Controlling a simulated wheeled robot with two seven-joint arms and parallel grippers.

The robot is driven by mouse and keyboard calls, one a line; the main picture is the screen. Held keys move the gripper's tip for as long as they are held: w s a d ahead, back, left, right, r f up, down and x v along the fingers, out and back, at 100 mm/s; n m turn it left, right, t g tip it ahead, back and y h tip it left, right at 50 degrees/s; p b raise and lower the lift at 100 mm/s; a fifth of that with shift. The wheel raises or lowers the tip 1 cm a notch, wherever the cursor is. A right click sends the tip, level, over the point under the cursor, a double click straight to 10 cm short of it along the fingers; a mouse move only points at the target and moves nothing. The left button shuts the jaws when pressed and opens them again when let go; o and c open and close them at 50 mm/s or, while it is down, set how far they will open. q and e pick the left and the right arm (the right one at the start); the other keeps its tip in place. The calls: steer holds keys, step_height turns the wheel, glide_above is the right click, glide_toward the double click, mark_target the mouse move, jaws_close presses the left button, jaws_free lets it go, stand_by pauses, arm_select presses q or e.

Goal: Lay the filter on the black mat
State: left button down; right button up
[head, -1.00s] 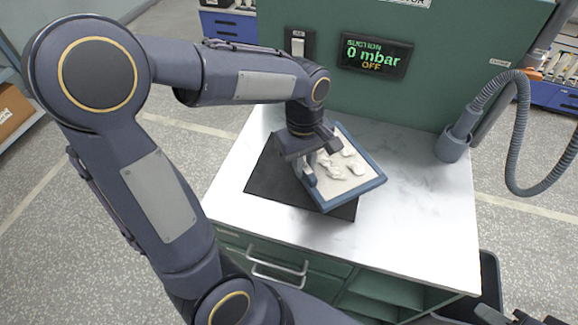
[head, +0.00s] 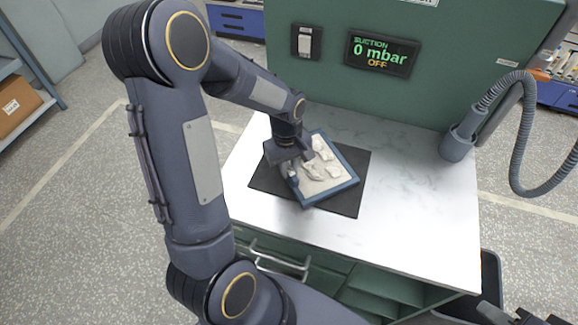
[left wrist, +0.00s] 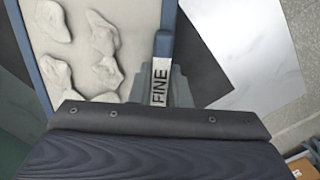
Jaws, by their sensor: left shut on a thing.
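The filter (head: 341,182) is a square panel with a blue frame and a pale face carrying whitish clumps. My left gripper (head: 291,172) is shut on the filter's left edge. In the left wrist view the filter (left wrist: 88,20) fills the upper left, with a tab marked FINE (left wrist: 160,80) at the gripper, and the black mat (left wrist: 200,70) shows beyond it. My right gripper is at most a dark bit at the lower right corner of the head view.
The white marble worktop (head: 420,215) is clear to the right of the mat. A green panel with a suction display (head: 381,54) reading 0 mbar OFF and a switch (head: 306,41) stands behind. A grey hose (head: 522,130) hangs at the right, with its nozzle in a holder (head: 457,144).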

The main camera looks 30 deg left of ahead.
arm_select(q)
steer(key=shift+f, duration=0.2)
steer(key=c, duration=1.4)
jaws_free()
steer(key=shift+o, duration=0.2)
steer(key=shift+r, duration=0.15)
step_height(320, 180, up, 12)
steer(key=s+d+r+m+t+h, duration=0.1)
steer(key=s+d+m+t, duration=0.2)
steer(key=s+m, duration=0.2)
steer(key=s+d+r+m+t+h, duration=0.2)
steer(key=s+d+m+t, duration=0.1)
steer(key=s, duration=0.7)
steer(key=shift+s+d+r+m, duration=0.15)
steer(key=shift+s+d+m, duration=0.3)
steer(key=shift+m, duration=0.75)
steer(key=shift+w+d, duration=0.1)
steer(key=shift+w, duration=0.05)
